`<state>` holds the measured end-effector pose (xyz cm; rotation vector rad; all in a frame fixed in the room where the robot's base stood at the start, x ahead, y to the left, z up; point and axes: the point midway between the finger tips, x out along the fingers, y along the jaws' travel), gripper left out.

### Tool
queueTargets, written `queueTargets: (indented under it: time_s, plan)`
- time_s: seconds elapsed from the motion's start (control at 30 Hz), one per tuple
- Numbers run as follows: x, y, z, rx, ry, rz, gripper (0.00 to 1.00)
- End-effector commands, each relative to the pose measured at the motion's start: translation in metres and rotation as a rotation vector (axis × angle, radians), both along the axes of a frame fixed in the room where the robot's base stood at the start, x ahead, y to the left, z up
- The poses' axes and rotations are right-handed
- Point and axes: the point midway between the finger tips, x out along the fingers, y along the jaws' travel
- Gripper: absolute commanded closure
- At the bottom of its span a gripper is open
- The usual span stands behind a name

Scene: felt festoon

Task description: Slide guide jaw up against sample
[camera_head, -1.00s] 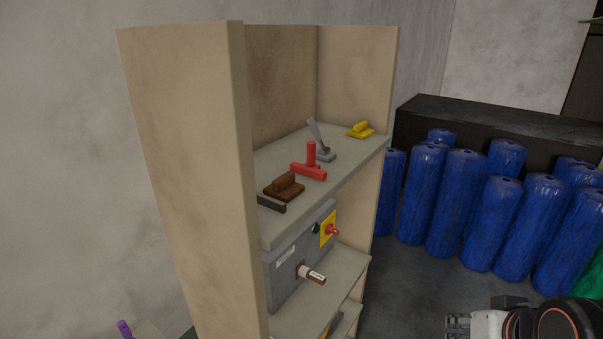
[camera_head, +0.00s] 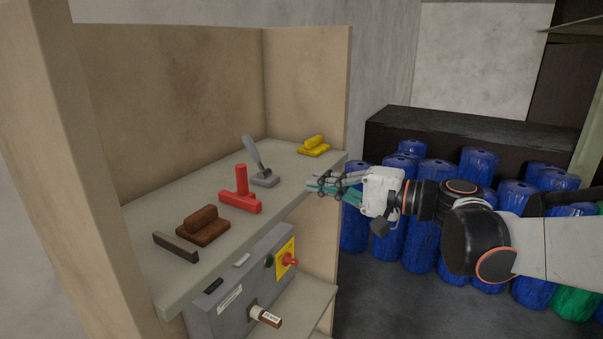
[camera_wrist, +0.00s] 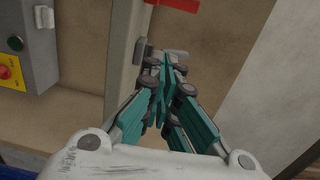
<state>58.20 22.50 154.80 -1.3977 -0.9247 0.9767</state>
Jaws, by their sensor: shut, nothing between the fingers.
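No part is labelled as guide jaw or sample, so I cannot tell which is which. On the shelf's upper board are a red T-shaped piece with an upright post (camera_head: 241,193), a brown block with a rounded top (camera_head: 203,226), a dark flat bar (camera_head: 176,247), a grey lever on a small base (camera_head: 263,178) and a yellow block (camera_head: 314,147). The red and brown pieces stand close together. My gripper (camera_head: 316,188) is shut and empty at the board's front right edge, right of the grey lever. The wrist view shows the red piece (camera_wrist: 178,4) at its top edge.
Wooden side panels (camera_head: 300,75) close the shelf. Below the board is a grey control box (camera_head: 232,297) with a red knob (camera_head: 290,259) and a brown-tipped handle (camera_head: 266,317). Blue cylinders (camera_head: 432,205) stand behind my arm at right.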

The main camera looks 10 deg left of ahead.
Motion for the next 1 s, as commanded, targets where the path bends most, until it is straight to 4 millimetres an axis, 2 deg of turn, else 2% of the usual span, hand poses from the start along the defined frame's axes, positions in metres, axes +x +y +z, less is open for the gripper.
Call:
queueTargets:
  time_s: [0.17, 0.27, 0.77, 0.83, 1.0]
  plan:
    - [0.008, 0.004, 0.006, 0.053, 0.0, 0.011, 1.0]
    - [0.01, 0.013, 0.006, 0.054, 0.0, 0.013, 1.0]
    - [0.041, 0.1, 0.007, 0.052, 0.001, 0.013, 1.0]
    - [0.028, 0.105, 0.007, 0.052, 0.001, 0.012, 1.0]
    - [0.013, 0.114, 0.007, 0.052, 0.0, 0.01, 1.0]
